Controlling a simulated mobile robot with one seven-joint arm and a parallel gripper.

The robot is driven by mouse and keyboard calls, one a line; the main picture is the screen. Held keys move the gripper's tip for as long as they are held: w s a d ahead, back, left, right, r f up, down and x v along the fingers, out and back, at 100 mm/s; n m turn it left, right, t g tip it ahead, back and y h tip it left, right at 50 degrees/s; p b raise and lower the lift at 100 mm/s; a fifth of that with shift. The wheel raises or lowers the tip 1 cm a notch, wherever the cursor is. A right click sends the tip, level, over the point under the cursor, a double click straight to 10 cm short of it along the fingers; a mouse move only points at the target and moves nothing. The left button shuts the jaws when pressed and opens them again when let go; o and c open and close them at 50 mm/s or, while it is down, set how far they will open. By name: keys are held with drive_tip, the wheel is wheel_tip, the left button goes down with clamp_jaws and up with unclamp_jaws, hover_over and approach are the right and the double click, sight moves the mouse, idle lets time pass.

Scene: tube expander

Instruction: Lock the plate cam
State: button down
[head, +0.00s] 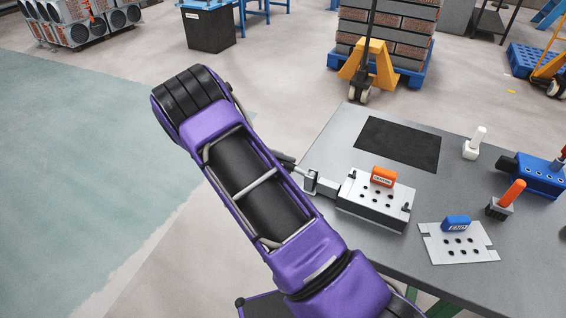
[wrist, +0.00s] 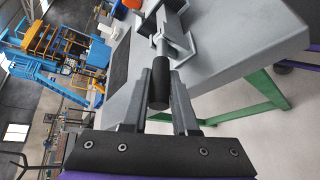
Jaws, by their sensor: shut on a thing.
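The grey fixture block (head: 370,212) stands on the table's near left side, with a light plate carrying an orange handle (head: 383,177) on top. The cam mechanism (head: 325,187) sits at the block's left side. In the wrist view, my gripper (wrist: 169,78) is shut on the cam's black handle (wrist: 158,88), which lies between the fingers. The cam's metal shaft and bracket (wrist: 174,38) show just beyond. In the head view, my purple arm hides most of the gripper and handle. I cannot tell the exact cam angle.
A second plate with a blue handle (head: 456,223) lies at the table's front right. An orange-handled tool (head: 511,193), a blue device (head: 536,176) and a white piece (head: 475,143) stand to the right. A black mat (head: 398,143) lies behind the block. The floor to the left is clear.

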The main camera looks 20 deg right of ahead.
drive_tip(key=c, duration=0.7)
unclamp_jaws()
drive_tip(key=shift+a, duration=0.1)
drive_tip(key=shift+p+v, duration=0.5)
drive_tip(key=shift+v, duration=8.1)
